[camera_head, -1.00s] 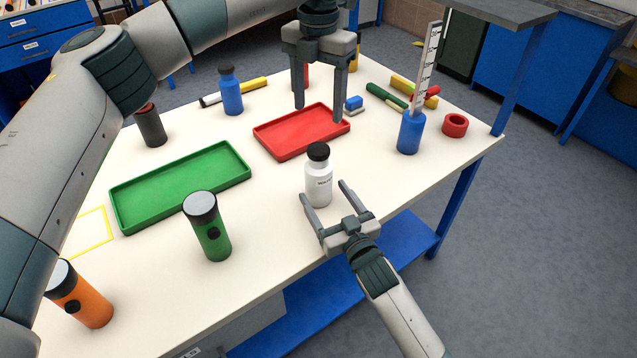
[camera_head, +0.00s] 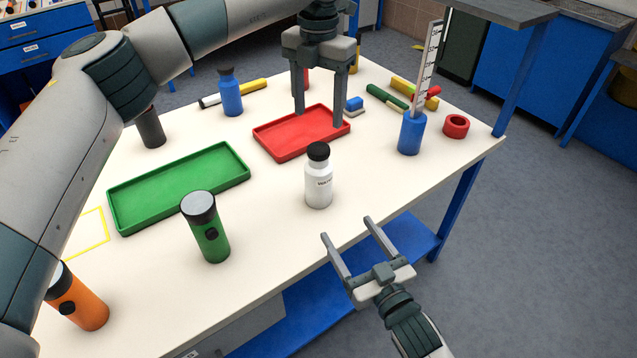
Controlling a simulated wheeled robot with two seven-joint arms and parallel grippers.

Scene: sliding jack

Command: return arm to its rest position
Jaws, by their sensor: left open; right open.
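My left gripper (camera_head: 319,118) points down, open and empty, with its fingers over the far part of the red tray (camera_head: 290,153). My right gripper (camera_head: 347,229) is open and empty, off the table's front edge at the lower right, its fingers pointing up and left. A white bottle with a black cap (camera_head: 319,182) stands upright on the table, to the left of and beyond the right gripper, and apart from it.
A green tray (camera_head: 128,228), green flashlight (camera_head: 208,232) and orange flashlight (camera_head: 82,303) are at the left. A blue holder (camera_head: 411,135) with a ruler and a red tape roll (camera_head: 456,126) stand at the right. Free floor lies beyond the right edge.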

